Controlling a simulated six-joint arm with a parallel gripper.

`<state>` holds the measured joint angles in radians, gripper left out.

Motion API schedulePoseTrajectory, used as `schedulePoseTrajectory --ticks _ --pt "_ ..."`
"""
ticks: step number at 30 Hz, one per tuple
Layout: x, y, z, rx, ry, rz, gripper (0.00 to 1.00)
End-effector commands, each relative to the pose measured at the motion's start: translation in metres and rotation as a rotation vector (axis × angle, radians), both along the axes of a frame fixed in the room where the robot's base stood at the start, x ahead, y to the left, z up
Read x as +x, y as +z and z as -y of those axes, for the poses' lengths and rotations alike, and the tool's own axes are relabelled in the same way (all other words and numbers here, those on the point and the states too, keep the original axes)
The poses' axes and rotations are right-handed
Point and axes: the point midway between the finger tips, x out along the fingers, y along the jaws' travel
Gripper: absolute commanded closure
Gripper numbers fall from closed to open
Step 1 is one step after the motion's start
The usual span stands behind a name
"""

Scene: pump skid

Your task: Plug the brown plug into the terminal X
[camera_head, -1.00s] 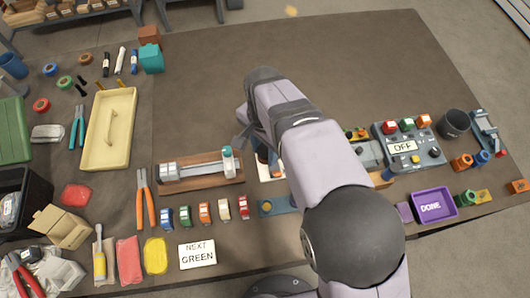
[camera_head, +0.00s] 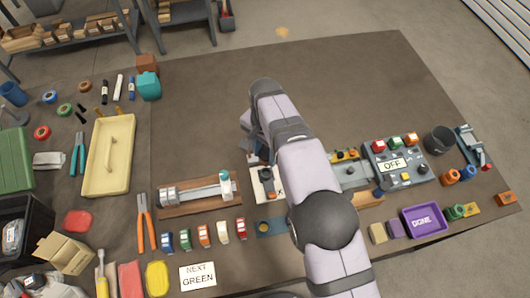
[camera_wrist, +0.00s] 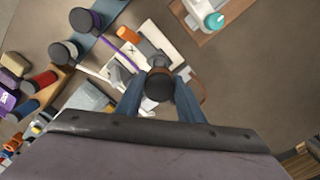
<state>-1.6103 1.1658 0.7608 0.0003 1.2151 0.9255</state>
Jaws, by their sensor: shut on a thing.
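My gripper (camera_wrist: 158,98) is shut on the brown plug (camera_wrist: 158,86), a dark round body between the two blue fingers in the wrist view. In the head view my gripper (camera_head: 258,150) is mostly hidden by my own arm. A white terminal plate (camera_wrist: 140,55) lies beyond the plug, with dark marks that may be the letter X. An orange cylinder (camera_wrist: 127,33) stands at the plate's far side. The plate also shows in the head view (camera_head: 259,187), partly behind my arm. The plug overlaps the plate's near part in the wrist view; contact cannot be told.
A wooden board with a grey cylinder and rod (camera_head: 200,195) lies left of the plate. A control box reading OFF (camera_head: 395,165) and a purple DONE tray (camera_head: 425,221) stand at the right. Several coloured blocks stand in front. The table's back middle is clear.

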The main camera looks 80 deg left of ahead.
Motion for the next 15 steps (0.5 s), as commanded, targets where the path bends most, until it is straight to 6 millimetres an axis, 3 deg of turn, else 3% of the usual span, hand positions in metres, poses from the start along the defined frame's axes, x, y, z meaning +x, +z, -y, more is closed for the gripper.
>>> schedulePoseTrajectory --ticks 15 --pt "0.000 -0.033 0.000 0.000 0.000 0.000 0.93"
